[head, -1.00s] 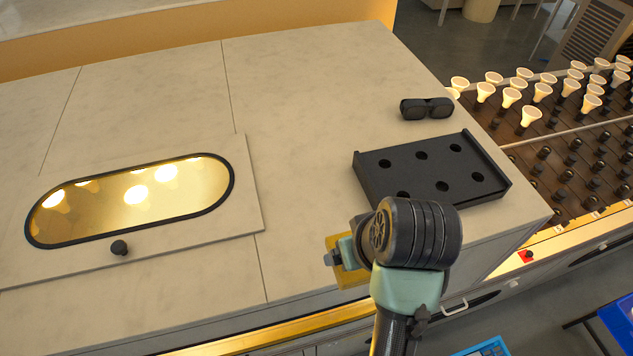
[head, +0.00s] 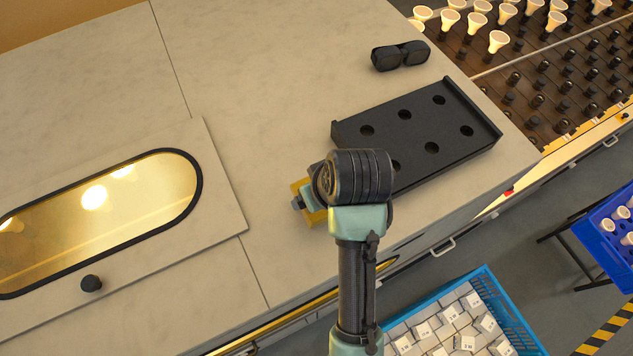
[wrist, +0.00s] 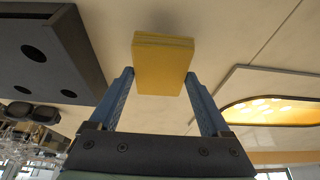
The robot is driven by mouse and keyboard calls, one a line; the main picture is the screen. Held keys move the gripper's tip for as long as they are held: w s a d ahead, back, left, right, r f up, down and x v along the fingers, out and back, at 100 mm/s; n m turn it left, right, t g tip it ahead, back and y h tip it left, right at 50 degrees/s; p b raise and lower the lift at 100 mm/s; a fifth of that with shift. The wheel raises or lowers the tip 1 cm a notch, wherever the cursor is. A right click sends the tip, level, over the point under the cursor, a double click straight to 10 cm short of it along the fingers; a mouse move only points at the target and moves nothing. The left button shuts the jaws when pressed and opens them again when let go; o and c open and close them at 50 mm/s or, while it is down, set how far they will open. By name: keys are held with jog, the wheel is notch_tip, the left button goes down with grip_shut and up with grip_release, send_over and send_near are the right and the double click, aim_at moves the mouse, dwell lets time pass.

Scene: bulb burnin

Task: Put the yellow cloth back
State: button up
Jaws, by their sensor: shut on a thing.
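The yellow cloth (wrist: 163,60) is a folded, block-like pad. In the wrist view it sits between the two blue fingers of my gripper (wrist: 158,78), which is shut on it. In the head view only parts of the cloth (head: 317,217) show beside my wrist, over the pale worktop, left of the black tray's near end. My wrist and arm hide most of the gripper there. I cannot tell whether the cloth touches the worktop.
A black tray (head: 385,153) with several round holes lies on the worktop (head: 245,90), dark glasses (head: 400,55) behind it. An oval window (head: 110,220) with a black knob (head: 91,284) is at left. A blue crate of boxes (head: 502,298) stands below the front edge. Bare worktop lies between window and tray.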

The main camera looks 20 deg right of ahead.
jog(key=shift+f+p, duration=0.4)
jog(key=shift+f, duration=1.3)
jog(key=shift+f, duration=0.1)
jog(key=o, duration=1.1)
jog(key=shift+o, duration=0.2)
